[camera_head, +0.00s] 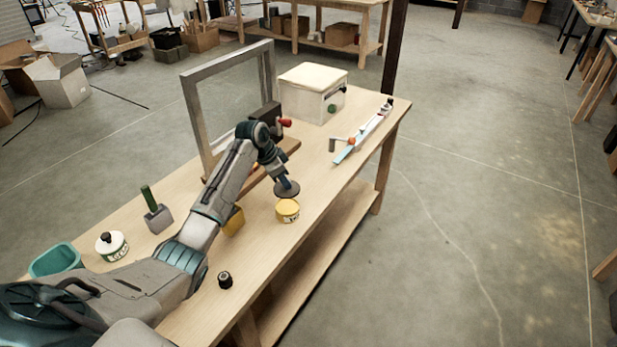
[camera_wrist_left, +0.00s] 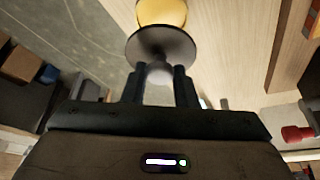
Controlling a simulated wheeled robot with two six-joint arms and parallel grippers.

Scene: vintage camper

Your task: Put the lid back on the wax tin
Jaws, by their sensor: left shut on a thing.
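The wax tin (camera_head: 288,213) is a small round tin with a yellow top and a pale, printed side, standing upright near the table's front edge. It also shows in the wrist view as a yellow disc (camera_wrist_left: 162,11), partly cut off by the top edge. My left gripper (camera_head: 284,182) is shut on the knob of a dark round lid (camera_head: 288,192). In the wrist view the lid (camera_wrist_left: 162,43) sits beyond the fingertips and overlaps part of the tin. The lid appears to be held above and slightly behind the tin; the exact gap is unclear. My right gripper is not visible.
A yellow block (camera_head: 234,221) stands left of the tin, partly behind my arm. A small dark jar (camera_head: 225,280) and a white lidded tin (camera_head: 111,245) stand farther left. A metal frame (camera_head: 192,110) and white box (camera_head: 312,93) stand behind. Bare tabletop surrounds the tin's right side.

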